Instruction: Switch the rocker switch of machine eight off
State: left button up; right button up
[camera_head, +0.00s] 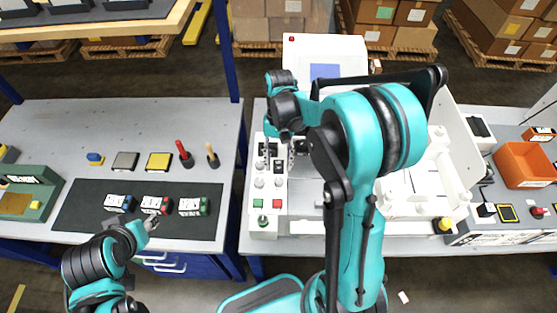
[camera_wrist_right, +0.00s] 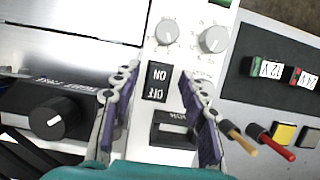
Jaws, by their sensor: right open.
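The rocker switch (camera_wrist_right: 157,82) is a small black block with white ON and OFF lettering on a white control panel (camera_wrist_right: 175,65). It shows in the right wrist view between and just beyond my right gripper's fingers. I cannot tell from the picture which side is pressed in. My right gripper (camera_wrist_right: 162,112) is open and empty over the panel; in the head view it (camera_head: 279,158) hangs over the panel's upper part, pointing down. The machine's number is not readable. My left gripper (camera_head: 150,222) is low over the dark mat, its jaw state unclear.
Grey knobs (camera_wrist_right: 212,39) sit close to the switch, and a black part (camera_wrist_right: 175,130) with partly hidden lettering lies between the fingers. A green button (camera_head: 258,202) and a red button (camera_head: 278,203) are lower on the panel. Labelled blocks stand on the dark mat (camera_head: 80,215) at left.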

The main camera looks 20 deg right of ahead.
jog(key=v, duration=1.2)
jog(key=n+t+h+b, duration=0.1)
jog(key=n+t+b, duration=0.1)
jog(key=t+b, duration=0.25)
send_near(278, 161)
jog(key=s+a+r, duration=0.1)
jog(key=s+a, duration=0.2)
jog(key=s, duration=0.1)
jog(key=s+f+n+t, duration=0.1)
jog(key=s+a+f+n+t+b, duration=0.1)
jog(key=s+f+t, duration=0.1)
jog(key=s+f+n+t+b, duration=0.1)
jog(key=s+f+t, duration=0.1)
jog(key=shift+s+a+t+h, duration=0.25)
jog(key=shift+h, duration=0.05)
jog(key=shift+s+a+f+t, duration=0.1)
jog(key=shift+f+t, duration=0.2)
